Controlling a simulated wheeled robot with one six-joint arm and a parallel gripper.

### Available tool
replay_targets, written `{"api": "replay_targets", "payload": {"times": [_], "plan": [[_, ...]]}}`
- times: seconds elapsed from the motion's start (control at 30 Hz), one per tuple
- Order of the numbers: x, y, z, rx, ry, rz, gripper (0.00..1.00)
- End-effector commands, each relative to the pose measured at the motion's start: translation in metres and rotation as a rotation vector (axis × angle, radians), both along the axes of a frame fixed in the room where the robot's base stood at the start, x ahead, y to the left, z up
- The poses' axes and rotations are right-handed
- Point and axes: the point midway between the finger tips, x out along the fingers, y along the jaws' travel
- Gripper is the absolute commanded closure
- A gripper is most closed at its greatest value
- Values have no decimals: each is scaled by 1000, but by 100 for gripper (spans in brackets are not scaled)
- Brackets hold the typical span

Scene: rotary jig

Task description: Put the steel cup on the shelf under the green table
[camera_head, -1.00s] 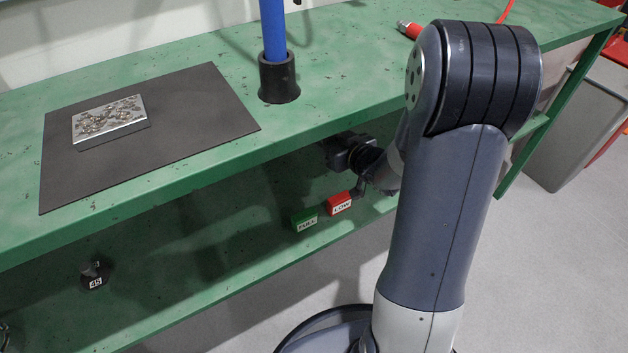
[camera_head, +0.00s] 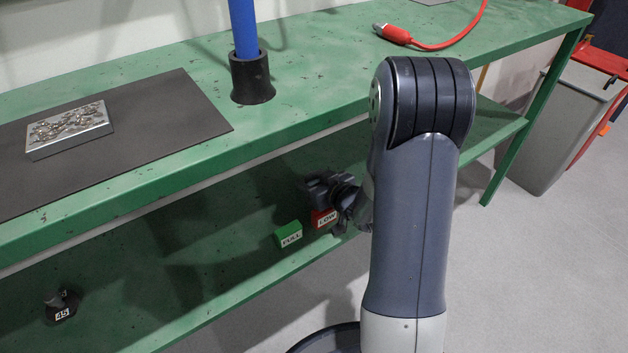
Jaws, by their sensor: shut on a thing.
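The green table (camera_head: 330,75) crosses the view, with a green shelf (camera_head: 215,240) under its top. My gripper (camera_head: 317,188) is dark, partly hidden by its own body and arm. It is below the tabletop edge, over or near the shelf, close behind the red block. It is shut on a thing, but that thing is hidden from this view. I cannot make out a steel cup anywhere in the frame.
On the shelf are a red block (camera_head: 322,219) marked LOW, a green block (camera_head: 288,234) marked FULL, and a dark object (camera_head: 62,306) labelled 45. The tabletop holds a mat (camera_head: 185,120), metal box (camera_head: 70,130), blue post (camera_head: 244,30) and red-hosed tool (camera_head: 395,33).

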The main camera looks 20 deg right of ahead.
Motion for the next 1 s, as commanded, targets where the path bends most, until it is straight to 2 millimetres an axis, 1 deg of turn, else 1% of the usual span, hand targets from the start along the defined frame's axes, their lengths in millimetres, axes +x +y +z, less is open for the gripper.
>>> {"api": "replay_targets", "payload": {"times": [0.03,0.2,0.3,0.5,0.63,0.77,1.0], "plan": [[0,0,-2,0,0,0,44],[0,0,-1,0,0,0,30],[0,0,-1,0,0,0,24],[0,0,-1,0,0,0,24],[0,0,5,0,0,0,24],[-19,-8,13,1,2,-5,24],[-68,-24,32,0,1,-7,24]]}}
